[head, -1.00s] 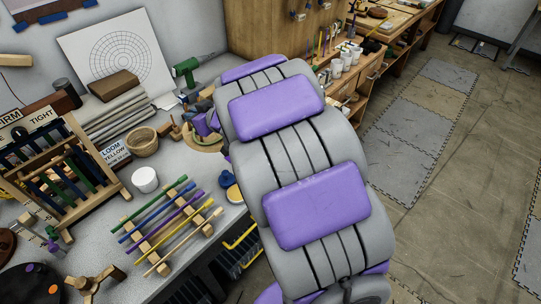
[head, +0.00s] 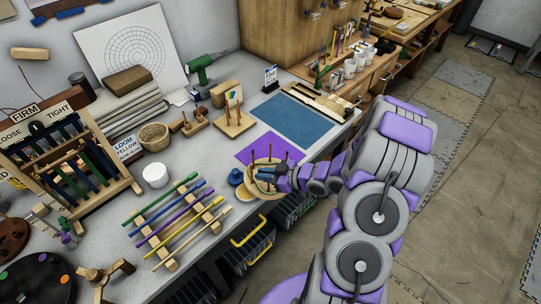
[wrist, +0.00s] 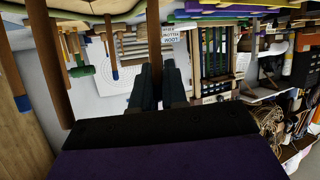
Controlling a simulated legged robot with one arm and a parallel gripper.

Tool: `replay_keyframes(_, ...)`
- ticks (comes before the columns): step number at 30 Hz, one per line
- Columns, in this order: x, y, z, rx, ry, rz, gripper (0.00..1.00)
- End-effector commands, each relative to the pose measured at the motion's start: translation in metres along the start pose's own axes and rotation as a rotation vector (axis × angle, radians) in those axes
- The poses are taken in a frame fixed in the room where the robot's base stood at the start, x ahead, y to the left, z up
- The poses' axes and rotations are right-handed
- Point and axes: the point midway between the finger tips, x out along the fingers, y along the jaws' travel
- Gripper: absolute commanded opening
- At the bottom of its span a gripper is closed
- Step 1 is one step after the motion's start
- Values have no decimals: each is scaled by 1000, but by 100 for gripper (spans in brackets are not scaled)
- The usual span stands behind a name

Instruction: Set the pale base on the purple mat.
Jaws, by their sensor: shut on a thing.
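The purple mat (head: 270,145) lies flat on the grey workbench near its front edge. A round pale base (head: 262,191) with upright brown stakes is at the mat's near edge, overlapping its near part in the head view. My gripper (head: 275,176) reaches in from the right among the stakes. In the wrist view, which is upside down, the dark fingers (wrist: 160,85) are shut on one brown stake (wrist: 153,35) of the base. I cannot tell whether the base touches the mat or hangs above it.
A blue mat (head: 292,120) lies behind the purple one. A wooden peg block (head: 234,124) stands to its left.

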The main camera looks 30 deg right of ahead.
Motion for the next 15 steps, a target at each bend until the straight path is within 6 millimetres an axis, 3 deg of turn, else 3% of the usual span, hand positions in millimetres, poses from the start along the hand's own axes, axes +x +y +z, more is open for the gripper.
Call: replay_keyframes(15, -23, 8, 14, -50, -1, -10, 0)
